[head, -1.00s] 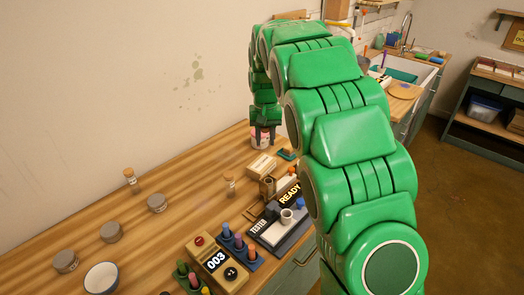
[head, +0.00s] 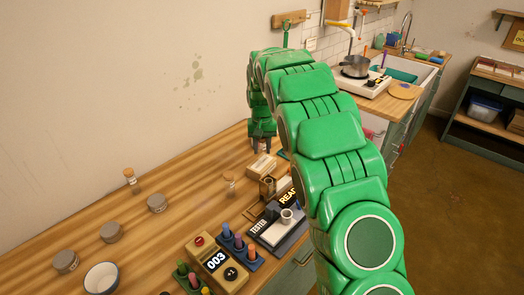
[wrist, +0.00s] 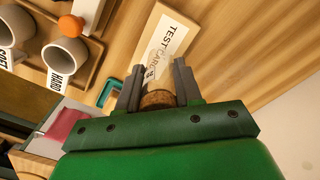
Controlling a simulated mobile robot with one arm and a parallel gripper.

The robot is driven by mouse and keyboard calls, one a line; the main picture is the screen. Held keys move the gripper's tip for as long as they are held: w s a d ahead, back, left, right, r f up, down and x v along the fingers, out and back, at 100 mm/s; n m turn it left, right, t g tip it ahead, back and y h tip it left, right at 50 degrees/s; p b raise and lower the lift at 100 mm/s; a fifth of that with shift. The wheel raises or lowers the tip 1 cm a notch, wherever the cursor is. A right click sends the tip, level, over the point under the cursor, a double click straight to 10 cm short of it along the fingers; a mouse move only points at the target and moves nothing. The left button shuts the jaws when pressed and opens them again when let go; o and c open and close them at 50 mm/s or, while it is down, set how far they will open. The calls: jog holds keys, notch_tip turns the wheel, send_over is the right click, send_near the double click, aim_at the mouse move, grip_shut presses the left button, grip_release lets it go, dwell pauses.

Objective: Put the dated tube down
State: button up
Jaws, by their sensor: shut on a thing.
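My gripper (wrist: 158,88) is shut on a corked tube. In the wrist view the tube's round cork (wrist: 158,99) sits between the two fingers. Part of its clear body and a pale label (wrist: 151,72) show beyond the cork, too small to read a date. The tube's lower end is hard to make out, so I cannot tell whether it touches the table. In the head view my gripper (head: 262,142) points down over the far part of the wooden table (head: 190,200). The tube is mostly hidden there.
A test cards box (wrist: 172,38) lies close beside the held tube. Cups (wrist: 64,60) and an orange knob (wrist: 71,25) stand on a tray nearby. Two other corked vials (head: 131,180), grey-lidded jars (head: 111,232), a tester (head: 275,230) and a 003 counter box (head: 217,262) occupy the nearer table.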

jog(key=shift+f, duration=0.85)
jog(key=shift+f, duration=0.15)
jog(key=o, duration=1)
notch_tip(320, 180, up, 12)
jog(key=shift+f, duration=0.15)
jog(key=shift+r, duration=0.3)
jog(key=shift+s, duration=0.1)
